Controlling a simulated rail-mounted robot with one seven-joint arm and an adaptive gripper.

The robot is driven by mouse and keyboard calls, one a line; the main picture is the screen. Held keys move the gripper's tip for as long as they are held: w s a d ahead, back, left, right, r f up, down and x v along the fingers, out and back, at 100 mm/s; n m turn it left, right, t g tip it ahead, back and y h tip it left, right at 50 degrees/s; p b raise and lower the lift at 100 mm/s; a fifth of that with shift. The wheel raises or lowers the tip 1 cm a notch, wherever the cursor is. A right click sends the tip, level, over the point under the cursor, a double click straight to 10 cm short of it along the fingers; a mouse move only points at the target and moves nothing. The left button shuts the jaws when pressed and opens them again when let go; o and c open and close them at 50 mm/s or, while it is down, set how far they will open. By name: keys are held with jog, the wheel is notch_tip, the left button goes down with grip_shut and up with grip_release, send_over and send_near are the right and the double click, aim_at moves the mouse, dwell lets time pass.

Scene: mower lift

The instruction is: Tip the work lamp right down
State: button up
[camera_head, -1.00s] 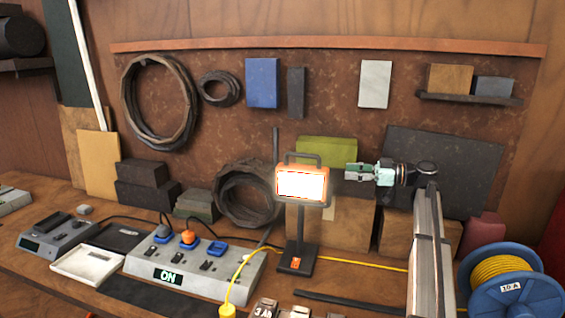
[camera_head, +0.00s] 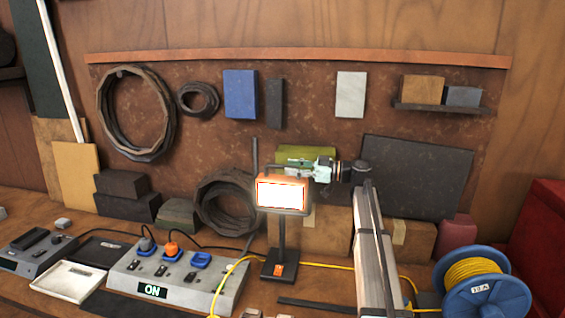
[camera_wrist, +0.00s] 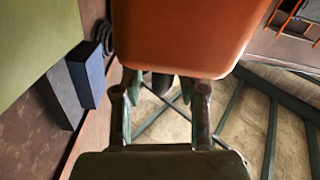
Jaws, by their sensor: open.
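The work lamp (camera_head: 283,195) stands on the bench, its orange head lit and facing the camera on a thin dark post and base. The head looks tipped slightly forward, with its orange top showing. My gripper (camera_head: 312,168) is at the upper right of the lamp head, just behind its top edge, by the dark handle. In the wrist view, the orange housing (camera_wrist: 188,35) fills the top middle, close beyond my open fingers (camera_wrist: 160,95). A dark piece shows between the fingers, perhaps the handle. I cannot tell whether the fingers touch the lamp.
A power strip (camera_head: 175,275) reading ON stands left of the lamp, with plugs and cords. A yellow cable (camera_head: 335,267) runs past the lamp's base. A blue cable reel (camera_head: 487,290) is at the right. A green box (camera_head: 300,152) stands behind my gripper.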

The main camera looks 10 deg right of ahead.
aim_at(283, 167)
jog(key=shift+p+x, duration=0.55)
jog(key=shift+x, duration=1.35)
grip_shut()
